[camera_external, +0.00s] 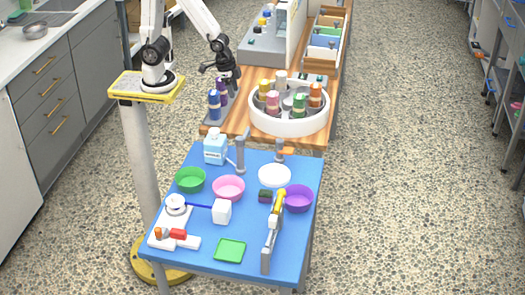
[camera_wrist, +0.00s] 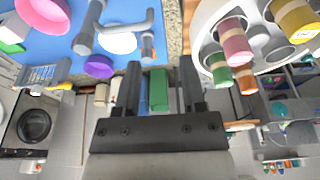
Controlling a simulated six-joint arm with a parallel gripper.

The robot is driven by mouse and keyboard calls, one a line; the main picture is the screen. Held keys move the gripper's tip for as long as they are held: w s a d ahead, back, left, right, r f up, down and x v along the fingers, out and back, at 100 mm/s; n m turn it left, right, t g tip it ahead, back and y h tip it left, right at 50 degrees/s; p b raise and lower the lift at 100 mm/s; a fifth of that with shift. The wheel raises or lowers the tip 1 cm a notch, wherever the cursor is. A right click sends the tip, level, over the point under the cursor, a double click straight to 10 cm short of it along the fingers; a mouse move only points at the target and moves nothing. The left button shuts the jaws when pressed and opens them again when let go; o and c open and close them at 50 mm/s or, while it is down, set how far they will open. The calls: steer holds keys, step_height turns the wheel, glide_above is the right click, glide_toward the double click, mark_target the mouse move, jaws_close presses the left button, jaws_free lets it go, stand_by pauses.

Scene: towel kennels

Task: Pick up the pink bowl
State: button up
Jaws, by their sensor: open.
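The pink bowl (camera_external: 228,187) stands upright on the blue table, between the green bowl (camera_external: 190,180) and the white plate (camera_external: 274,175). In the wrist view the pink bowl (camera_wrist: 45,14) is at the top left, partly cut off by the frame edge. My gripper (camera_external: 207,69) is above the wooden bench, behind and well away from the bowl. In the wrist view my gripper (camera_wrist: 160,66) has its two fingers apart. A green shape shows between them, apparently in the background. The gripper looks empty.
The blue table (camera_external: 205,255) also holds a purple bowl (camera_external: 298,199), a white cube (camera_external: 222,211), a light-blue bottle (camera_external: 215,147), a grey post (camera_external: 240,155) and a green tray (camera_external: 230,250). A white round carousel (camera_external: 289,122) with several jars is near my gripper.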

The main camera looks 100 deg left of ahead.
steer(key=shift+r, duration=0.15)
steer(key=shift+w+v, duration=0.5)
steer(key=shift+v, duration=1.65)
steer(key=w+d+n+g+h, duration=0.2)
steer(key=w+d+n+h, duration=0.2)
steer(key=d+n, duration=0.3)
steer(key=w+d+n+g+h, duration=0.3)
steer(key=d+n+h, duration=0.15)
steer(key=d, duration=0.45)
steer(key=w+d+n+g+h, duration=0.2)
steer(key=w+d+n+h, duration=0.3)
steer(key=d, duration=0.3)
step_height(320, 180, down, 18)
steer(key=s, duration=0.1)
steer(key=shift+s, duration=0.25)
steer(key=shift+n+y, duration=0.25)
steer(key=shift+f, duration=1.7)
